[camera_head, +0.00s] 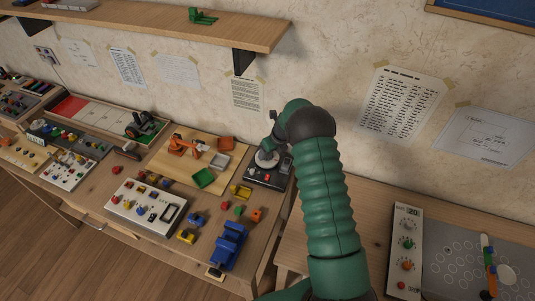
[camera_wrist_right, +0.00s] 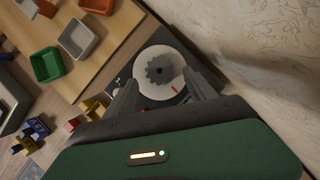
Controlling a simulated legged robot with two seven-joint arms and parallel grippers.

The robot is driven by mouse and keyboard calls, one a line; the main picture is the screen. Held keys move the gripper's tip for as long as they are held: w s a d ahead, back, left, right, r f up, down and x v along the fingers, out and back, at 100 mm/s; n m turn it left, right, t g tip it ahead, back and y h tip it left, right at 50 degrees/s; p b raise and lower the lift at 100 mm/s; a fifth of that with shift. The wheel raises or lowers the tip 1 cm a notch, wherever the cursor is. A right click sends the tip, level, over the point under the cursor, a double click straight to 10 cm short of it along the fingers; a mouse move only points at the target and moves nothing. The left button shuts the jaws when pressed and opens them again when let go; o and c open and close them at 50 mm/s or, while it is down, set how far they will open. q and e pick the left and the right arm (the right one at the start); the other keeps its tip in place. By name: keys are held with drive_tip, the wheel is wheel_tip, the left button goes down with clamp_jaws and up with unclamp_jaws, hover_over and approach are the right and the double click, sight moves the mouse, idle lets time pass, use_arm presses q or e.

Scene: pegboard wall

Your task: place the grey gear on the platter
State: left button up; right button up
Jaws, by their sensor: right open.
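The grey gear (camera_wrist_right: 160,70) lies flat over the round white platter (camera_wrist_right: 150,54) in the right wrist view, roughly at its middle. The platter has a small red mark near its rim. In the head view the platter (camera_head: 265,163) sits on a dark device, partly hidden by my right gripper; the gear is too small to make out there. My right gripper (camera_wrist_right: 162,86) is open, with one finger on each side of the platter's near part and nothing held between them. It also shows in the head view (camera_head: 269,147), above the device. My left gripper is not in view.
The dark device (camera_head: 277,183) with red buttons stands at the table's right end, near the wall. Green (camera_head: 203,178), white and orange bins stand to its left. A blue vise (camera_head: 229,245) and small coloured blocks lie in front. A shelf (camera_head: 160,22) overhangs the left side.

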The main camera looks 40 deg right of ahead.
drive_tip(key=v, duration=0.9)
drive_tip(key=s+a+r+n+g, duration=0.1)
drive_tip(key=s+a+r+n, duration=0.1)
drive_tip(key=a+n, duration=0.55)
drive_tip(key=s+a+r+n, duration=0.2)
drive_tip(key=a+n, duration=0.5)
drive_tip(key=a, duration=0.1)
drive_tip(key=s+a+n, duration=1.4)
drive_tip(key=s+n, duration=0.1)
drive_tip(key=n, duration=0.8)
drive_tip(key=shift+s+a+r+g+y, duration=0.2)
drive_tip(key=shift+s+g+y, duration=0.1)
drive_tip(key=shift+g, duration=0.1)
drive_tip(key=shift+w+a, duration=0.1)
drive_tip(key=shift+a, duration=0.2)
drive_tip(key=shift+d, duration=0.1)
